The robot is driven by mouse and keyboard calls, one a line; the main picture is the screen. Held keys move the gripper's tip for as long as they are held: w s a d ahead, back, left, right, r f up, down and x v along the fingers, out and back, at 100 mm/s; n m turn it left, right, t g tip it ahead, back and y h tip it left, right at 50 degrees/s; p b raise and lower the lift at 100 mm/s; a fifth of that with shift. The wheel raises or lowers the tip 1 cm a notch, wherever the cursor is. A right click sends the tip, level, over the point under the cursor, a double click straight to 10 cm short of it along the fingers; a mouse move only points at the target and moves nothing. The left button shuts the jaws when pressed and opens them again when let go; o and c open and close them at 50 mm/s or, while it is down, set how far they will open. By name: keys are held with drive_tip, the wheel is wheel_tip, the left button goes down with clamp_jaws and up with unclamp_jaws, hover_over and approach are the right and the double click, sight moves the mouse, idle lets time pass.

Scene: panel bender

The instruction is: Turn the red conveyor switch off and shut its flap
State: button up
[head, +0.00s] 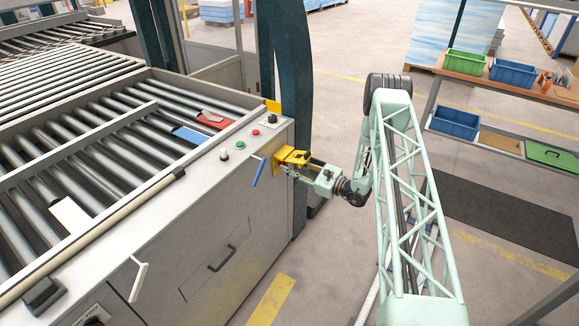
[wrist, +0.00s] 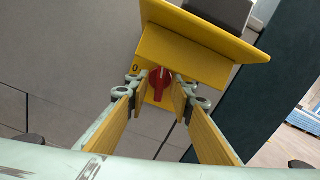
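The red conveyor switch (wrist: 160,84) is a red knob with a pale mark, on a yellow plate in the wrist view. Its grip stands roughly upright, and a "0" (wrist: 135,68) is printed to its upper left. The yellow flap (wrist: 200,42) is raised above the knob and sticks out over it. In the head view the yellow flap (head: 291,156) is on the machine's right end, and the knob is hidden. My gripper (wrist: 160,90) is open, with one finger on each side of the knob and gaps showing. It also shows in the head view (head: 298,171).
A blue lever (head: 258,172) stands out from the machine front left of my gripper, and a white lever (head: 138,278) farther left. Red (head: 256,133) and green (head: 240,145) buttons sit on the top edge.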

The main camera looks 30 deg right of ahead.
drive_tip(key=shift+c, duration=0.4)
clamp_jaws()
drive_tip(key=shift+n+b, duration=0.4)
drive_tip(key=n+b, duration=0.4)
drive_tip(key=n, duration=0.1)
drive_tip(key=n+b, duration=0.5)
drive_tip(key=shift+f+n+b, duration=0.2)
drive_tip(key=shift+n+b, duration=0.1)
drive_tip(key=shift+n, duration=0.1)
drive_tip(key=shift+r+n+b, duration=0.15)
drive_tip(key=shift+n+b, duration=1.35)
drive_tip(key=shift+n, duration=0.2)
